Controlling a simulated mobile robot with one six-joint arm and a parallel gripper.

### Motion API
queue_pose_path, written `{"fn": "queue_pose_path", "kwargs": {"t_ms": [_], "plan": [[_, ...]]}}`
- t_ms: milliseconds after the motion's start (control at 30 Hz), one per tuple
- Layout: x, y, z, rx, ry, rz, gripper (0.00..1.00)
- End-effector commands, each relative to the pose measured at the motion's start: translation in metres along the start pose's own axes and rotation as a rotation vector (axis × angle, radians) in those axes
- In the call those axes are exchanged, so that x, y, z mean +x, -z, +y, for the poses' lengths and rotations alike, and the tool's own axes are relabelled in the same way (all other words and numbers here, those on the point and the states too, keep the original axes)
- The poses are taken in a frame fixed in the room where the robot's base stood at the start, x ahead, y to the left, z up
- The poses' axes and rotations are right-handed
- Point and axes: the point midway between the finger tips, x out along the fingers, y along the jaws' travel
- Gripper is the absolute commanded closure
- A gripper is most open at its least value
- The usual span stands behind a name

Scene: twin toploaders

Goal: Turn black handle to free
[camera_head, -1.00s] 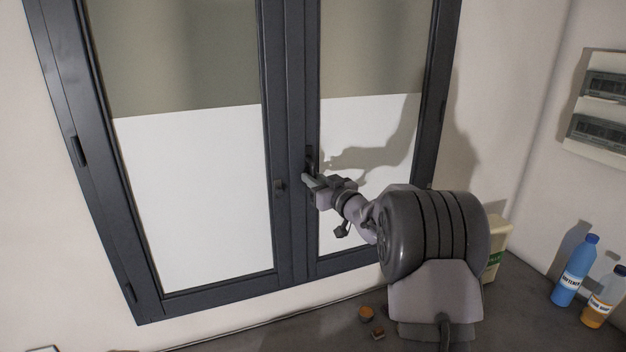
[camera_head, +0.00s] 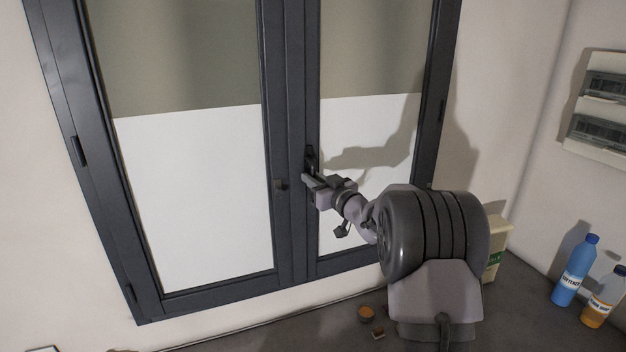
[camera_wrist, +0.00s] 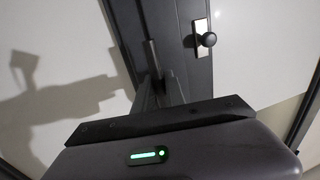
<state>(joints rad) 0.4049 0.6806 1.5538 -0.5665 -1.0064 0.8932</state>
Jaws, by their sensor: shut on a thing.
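The black handle (camera_head: 310,156) is on the dark middle frame of the double window, at the right leaf's edge. My gripper (camera_head: 308,178) reaches it from the lower right and is shut on it. In the wrist view, the handle (camera_wrist: 151,52) runs down between the two fingers (camera_wrist: 160,88). The fingers hide its lower part, so its exact angle is hard to tell. A small dark round knob (camera_wrist: 208,39) on a bright plate sits beside the handle in the wrist view. It also shows left of my gripper in the head view (camera_head: 281,185).
The window (camera_head: 195,200) appears closed. On the dark counter (camera_head: 530,318) stand a blue bottle (camera_head: 575,270), an orange bottle (camera_head: 604,298) and a pale box (camera_head: 497,246) behind my arm. Small orange-brown items (camera_head: 367,313) lie near my arm. A panel (camera_head: 600,110) hangs on the right wall.

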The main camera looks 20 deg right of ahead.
Motion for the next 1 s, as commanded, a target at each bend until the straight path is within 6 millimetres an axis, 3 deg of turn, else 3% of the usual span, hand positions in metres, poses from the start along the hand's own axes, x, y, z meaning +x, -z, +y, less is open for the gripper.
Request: {"fn": "queue_pose_path", "kwargs": {"t_ms": [533, 1000], "plan": [[-0.001, 0.0, 0.003, -0.063, -0.001, -0.012, 1.0], [-0.004, 0.005, 0.02, -0.449, -0.001, -0.088, 1.0]]}}
